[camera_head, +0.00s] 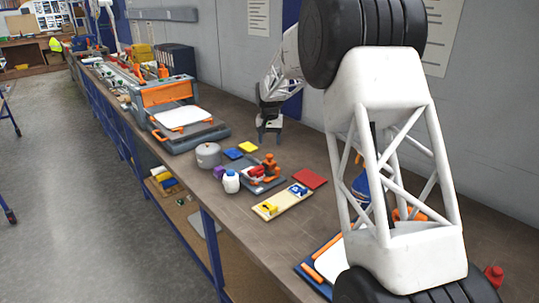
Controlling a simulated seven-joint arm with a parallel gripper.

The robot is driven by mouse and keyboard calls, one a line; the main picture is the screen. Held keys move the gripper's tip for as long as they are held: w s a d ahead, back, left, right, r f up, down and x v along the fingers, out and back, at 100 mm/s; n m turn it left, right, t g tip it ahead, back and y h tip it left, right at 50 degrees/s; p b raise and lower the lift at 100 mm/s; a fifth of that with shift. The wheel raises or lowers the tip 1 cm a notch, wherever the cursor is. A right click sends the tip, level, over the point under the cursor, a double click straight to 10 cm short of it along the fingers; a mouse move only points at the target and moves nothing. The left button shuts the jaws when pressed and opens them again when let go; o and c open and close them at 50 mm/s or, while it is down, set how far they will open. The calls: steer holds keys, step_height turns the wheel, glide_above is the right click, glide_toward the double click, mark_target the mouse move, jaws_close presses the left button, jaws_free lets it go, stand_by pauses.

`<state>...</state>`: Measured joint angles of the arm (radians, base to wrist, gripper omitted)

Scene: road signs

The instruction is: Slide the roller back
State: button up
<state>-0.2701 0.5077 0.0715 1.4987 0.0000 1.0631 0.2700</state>
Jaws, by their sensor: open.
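A grey flatbed machine (215,132) stands on the bench at the left, with a white sheet (182,116) on its bed. An orange crosspiece (166,93) spans the machine behind the sheet; it looks like the roller's carriage, but I cannot make out the roller itself. My gripper (270,135) points down above the back part of the bench, right of the machine and apart from it. Its dark fingers are open, with nothing seen between them.
A grey pot (208,155), a white bottle (231,182), an orange-and-red tool (270,166), colored pads and a cream tray (272,209) crowd the bench in front of my gripper. A red knob (494,275) is at the right. A wall stands behind the bench.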

mark_target(269, 155)
steer(key=shift+f, duration=3.35)
